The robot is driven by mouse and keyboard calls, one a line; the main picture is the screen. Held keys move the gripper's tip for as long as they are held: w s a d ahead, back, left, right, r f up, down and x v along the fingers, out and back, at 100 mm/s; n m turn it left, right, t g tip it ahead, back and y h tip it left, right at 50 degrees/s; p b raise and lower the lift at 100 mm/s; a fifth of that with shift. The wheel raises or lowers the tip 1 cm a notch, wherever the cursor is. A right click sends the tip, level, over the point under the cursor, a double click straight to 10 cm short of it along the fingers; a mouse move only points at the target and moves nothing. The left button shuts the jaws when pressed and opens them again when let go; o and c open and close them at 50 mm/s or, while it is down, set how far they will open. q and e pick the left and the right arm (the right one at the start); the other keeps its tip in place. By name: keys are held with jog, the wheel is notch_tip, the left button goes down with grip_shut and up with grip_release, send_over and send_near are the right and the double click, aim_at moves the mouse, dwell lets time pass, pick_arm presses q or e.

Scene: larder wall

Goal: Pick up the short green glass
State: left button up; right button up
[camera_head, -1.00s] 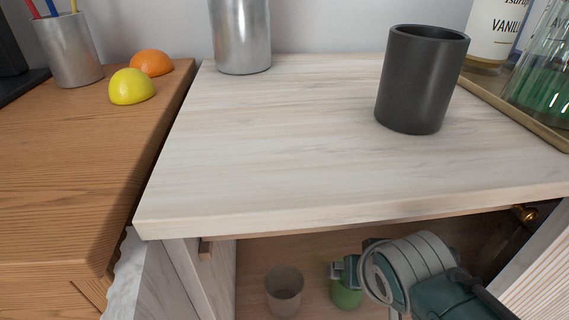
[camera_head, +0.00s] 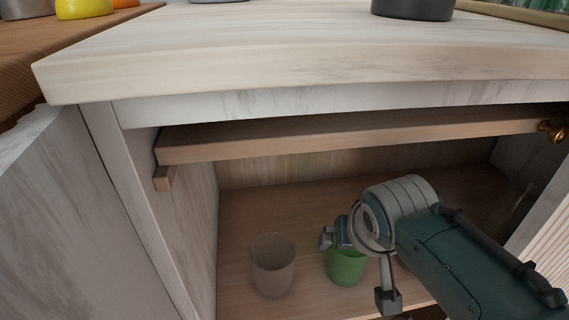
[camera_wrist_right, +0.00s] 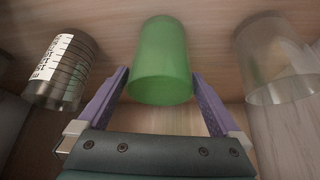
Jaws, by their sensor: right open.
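The short green glass (camera_head: 346,266) stands on the wooden floor inside the open cupboard. In the right wrist view the green glass (camera_wrist_right: 161,62) is between the two purple fingers of my right gripper (camera_wrist_right: 160,76). The fingers are open, one on each side of it; I cannot tell whether either touches it. In the head view my right gripper (camera_head: 358,268) is at the glass and hides part of it. My left gripper is not in view.
A clear tumbler (camera_head: 272,265) stands left of the green glass; a clear glass (camera_wrist_right: 275,62) also shows in the wrist view. A labelled jar (camera_wrist_right: 62,72) stands on the other side there. A wooden shelf (camera_head: 350,133) and the counter (camera_head: 300,65) are above.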

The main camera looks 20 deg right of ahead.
jog(key=shift+w, duration=0.1)
jog(key=shift+c, duration=0.2)
jog(key=c, duration=1.3)
